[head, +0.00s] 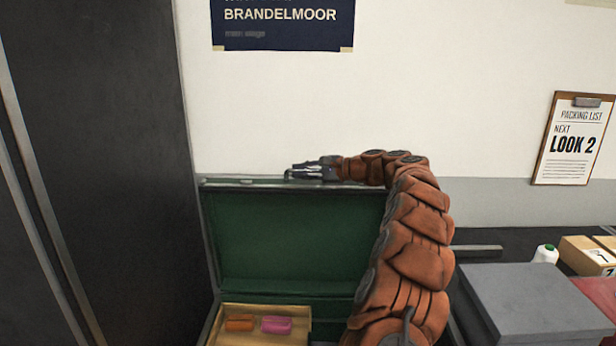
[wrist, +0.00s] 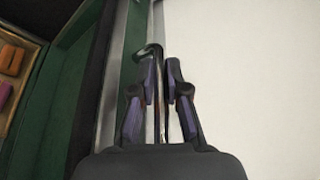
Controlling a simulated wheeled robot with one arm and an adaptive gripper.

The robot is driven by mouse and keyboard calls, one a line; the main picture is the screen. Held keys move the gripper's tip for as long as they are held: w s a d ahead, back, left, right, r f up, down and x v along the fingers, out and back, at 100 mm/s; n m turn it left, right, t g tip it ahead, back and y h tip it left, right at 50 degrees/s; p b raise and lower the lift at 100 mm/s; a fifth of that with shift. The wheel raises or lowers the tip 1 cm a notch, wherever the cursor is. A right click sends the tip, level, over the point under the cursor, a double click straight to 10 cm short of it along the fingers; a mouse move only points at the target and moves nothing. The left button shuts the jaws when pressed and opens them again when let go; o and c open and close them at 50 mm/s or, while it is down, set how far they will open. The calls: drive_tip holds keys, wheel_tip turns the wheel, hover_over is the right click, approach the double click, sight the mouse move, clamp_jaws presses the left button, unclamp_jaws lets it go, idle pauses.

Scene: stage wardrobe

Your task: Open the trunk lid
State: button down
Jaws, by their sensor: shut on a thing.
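The trunk lid (head: 290,232) stands raised, about upright, and its green inner side faces me in the head view. In the wrist view its green inner side (wrist: 83,68) runs along the left. My gripper (head: 302,171) is at the lid's top edge, left of the edge's right end. In the wrist view my gripper (wrist: 163,80) is shut on a thin part of the lid there, beside a dark hooked piece (wrist: 149,50). I cannot tell if the fingers hold the rim or a handle. My arm hides the lid's right end.
A wooden tray (head: 290,338) in the trunk holds an orange item (head: 240,322) and a pink item (head: 276,325). A tall dark cabinet (head: 100,150) stands close on the left. A grey box (head: 530,300), a white bottle (head: 546,254) and a cardboard box (head: 586,256) are on the right.

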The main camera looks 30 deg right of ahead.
drive_tip(key=shift+s, duration=0.35)
drive_tip(key=shift+a, duration=0.1)
drive_tip(key=c, duration=1.5)
unclamp_jaws()
drive_tip(key=shift+o, duration=0.3)
drive_tip(key=shift+a, duration=0.1)
drive_tip(key=v, duration=1.2)
drive_tip(key=shift+r, duration=0.1)
